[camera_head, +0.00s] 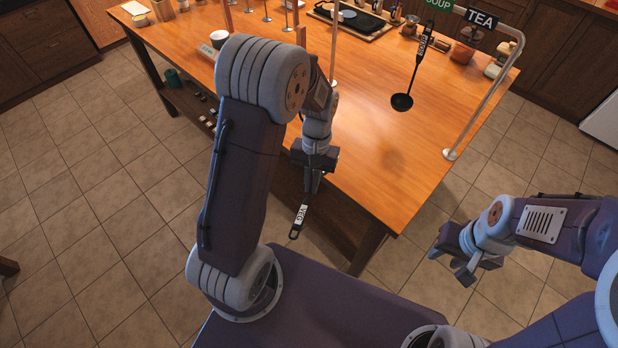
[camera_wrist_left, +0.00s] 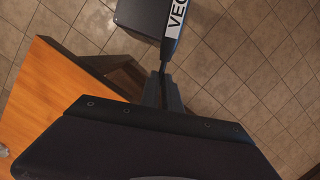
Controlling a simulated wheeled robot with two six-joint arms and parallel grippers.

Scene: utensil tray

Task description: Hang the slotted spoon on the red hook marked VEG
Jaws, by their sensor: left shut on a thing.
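My left gripper (camera_head: 312,180) is in front of the table's front edge, shut on a black handle with a white VEG label (camera_head: 301,214). The handle points down and toward me in the head view. The label also shows at the top of the left wrist view (camera_wrist_left: 175,20), beyond my left gripper (camera_wrist_left: 162,92). The slotted head of this utensil cannot be made out. No red hook marked VEG can be seen. My right gripper (camera_head: 451,264) is open and empty, over the floor right of the table.
A metal rail (camera_head: 490,95) stands on the wooden table (camera_head: 375,160), with a green SOUP sign (camera_head: 438,4) and a dark TEA sign (camera_head: 482,19). A black ladle (camera_head: 402,101) hangs there. Jars (camera_head: 463,54) and a dark tray (camera_head: 350,20) are behind. My left arm hides part of the table.

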